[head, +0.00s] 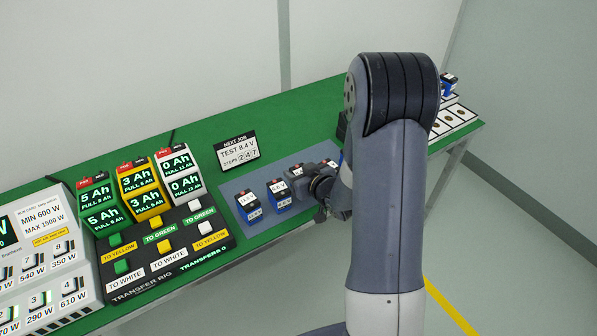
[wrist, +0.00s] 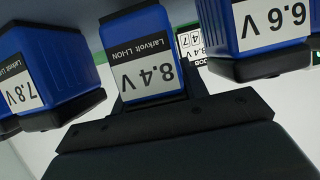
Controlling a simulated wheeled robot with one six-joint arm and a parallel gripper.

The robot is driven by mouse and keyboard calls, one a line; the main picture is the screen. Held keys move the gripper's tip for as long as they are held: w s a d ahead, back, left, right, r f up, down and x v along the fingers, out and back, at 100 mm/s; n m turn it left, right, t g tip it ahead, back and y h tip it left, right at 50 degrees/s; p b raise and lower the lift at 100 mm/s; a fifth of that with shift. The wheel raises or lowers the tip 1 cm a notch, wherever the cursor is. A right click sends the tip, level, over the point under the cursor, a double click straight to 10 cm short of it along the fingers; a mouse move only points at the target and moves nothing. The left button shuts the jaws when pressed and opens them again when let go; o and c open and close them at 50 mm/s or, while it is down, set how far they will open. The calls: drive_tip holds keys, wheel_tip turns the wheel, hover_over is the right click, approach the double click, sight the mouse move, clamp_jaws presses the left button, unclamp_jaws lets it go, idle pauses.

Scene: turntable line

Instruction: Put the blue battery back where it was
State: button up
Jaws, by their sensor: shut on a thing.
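My gripper (head: 320,184) is at the blue-grey mat (head: 232,187), partly hidden behind my own arm. In the wrist view it is shut on a blue battery labelled 8.4 V (wrist: 146,55), which fills the middle between the jaws. Another blue battery labelled 7.8 V (wrist: 28,75) is on the left there, and one labelled 6.6 V (wrist: 255,30) is on the right. In the head view, two blue batteries, one at the mat's left (head: 249,207) and one nearer my gripper (head: 280,194), stand in a row. Whether the held battery touches the mat cannot be told.
A sign (head: 237,150) reads "TEST 8.4 V". A transfer rig (head: 165,260) with green, yellow and white units stands left, beside a grey numbered panel (head: 45,255). At the right end, a white slotted holder (head: 455,118) and a blue item (head: 450,80) show past my arm.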

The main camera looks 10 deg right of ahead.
drive_tip(key=shift+f+b, duration=0.6)
drive_tip(key=o, duration=1)
drive_tip(key=shift+o, duration=0.2)
drive_tip(key=shift+r, duration=0.15)
drive_tip(key=shift+r+p, duration=0.6)
drive_tip(key=shift+p, duration=0.25)
drive_tip(key=v, duration=1.2)
drive_tip(key=shift+s+f, duration=0.1)
